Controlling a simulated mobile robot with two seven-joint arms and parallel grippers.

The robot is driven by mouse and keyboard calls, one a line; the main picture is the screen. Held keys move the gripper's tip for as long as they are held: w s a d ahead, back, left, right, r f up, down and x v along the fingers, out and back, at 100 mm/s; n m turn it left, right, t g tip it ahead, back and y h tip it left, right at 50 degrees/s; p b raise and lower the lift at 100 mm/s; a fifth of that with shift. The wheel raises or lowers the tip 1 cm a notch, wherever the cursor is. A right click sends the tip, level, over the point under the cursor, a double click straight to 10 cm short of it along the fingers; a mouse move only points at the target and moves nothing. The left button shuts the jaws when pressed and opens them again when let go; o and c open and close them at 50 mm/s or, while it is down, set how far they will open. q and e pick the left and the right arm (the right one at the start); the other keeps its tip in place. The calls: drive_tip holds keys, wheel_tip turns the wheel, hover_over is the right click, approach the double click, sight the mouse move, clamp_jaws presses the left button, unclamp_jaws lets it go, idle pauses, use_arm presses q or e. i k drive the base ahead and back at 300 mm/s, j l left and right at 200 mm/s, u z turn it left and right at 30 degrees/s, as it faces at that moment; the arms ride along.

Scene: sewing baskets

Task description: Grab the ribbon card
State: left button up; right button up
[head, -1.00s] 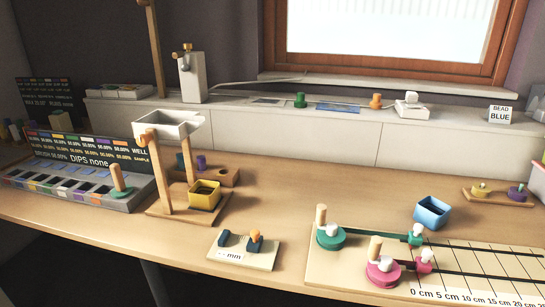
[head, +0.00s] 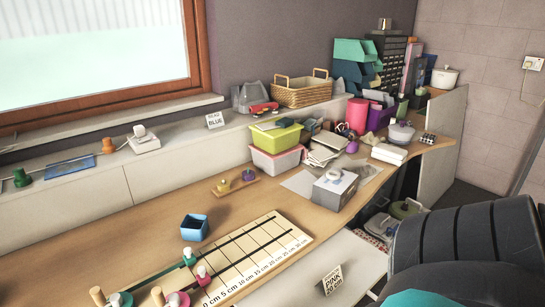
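I cannot pick out a ribbon card for certain in the head view. A heap of pale cards or papers (head: 326,148) lies on the right part of the desk, too small to tell what each one is. A small sign card (head: 332,280) with "PINK" on it stands on a pale surface at the lower middle. Another sign card (head: 215,120) reading "BLUE" stands on the ledge. Neither of my grippers is in view.
A measuring board (head: 262,246) with pink and green pegs lies at the front. A blue cup (head: 194,227) stands behind it. A green bin (head: 276,138), a pink bin (head: 275,160) and a wicker basket (head: 301,91) are farther back. A dark ribbed shape (head: 465,240) fills the lower right.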

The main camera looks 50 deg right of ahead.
sight(335, 278)
drive_tip(key=z, duration=0.5)
drive_tip(key=k+l+z, duration=0.1)
drive_tip(key=z, duration=0.4)
drive_tip(key=l+z, duration=0.1)
drive_tip(key=z, duration=0.35)
drive_tip(key=l+z, duration=0.1)
drive_tip(key=z, duration=0.4)
